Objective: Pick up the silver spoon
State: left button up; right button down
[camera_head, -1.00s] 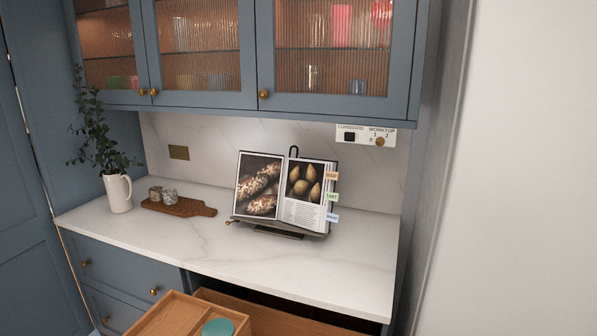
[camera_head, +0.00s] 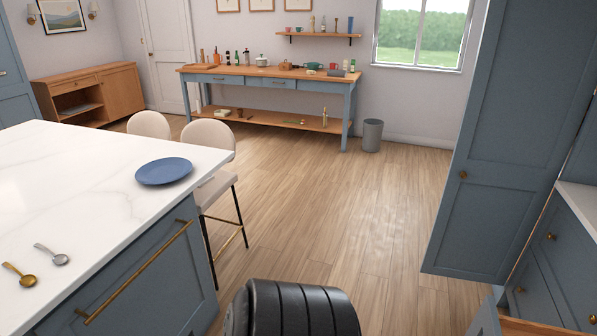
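The silver spoon (camera_head: 53,255) lies on the white marble island top (camera_head: 90,180) at the lower left. Its bowl points toward the lower right and its handle toward the upper left. A gold spoon (camera_head: 20,275) lies beside it, a little to the left and nearer, apart from it. Neither gripper shows in the head view. A black ribbed part of mine (camera_head: 295,308) fills the bottom centre, well to the right of the spoons.
A blue plate (camera_head: 164,171) sits near the island's right edge. Two pale stools (camera_head: 208,136) stand beyond it. Wooden floor is clear in the middle. A blue worktable (camera_head: 270,80) and grey bin (camera_head: 372,135) are at the back; blue cupboards (camera_head: 500,150) stand right.

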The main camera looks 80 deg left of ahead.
aim_at(60, 259)
jog(key=u, duration=4.3)
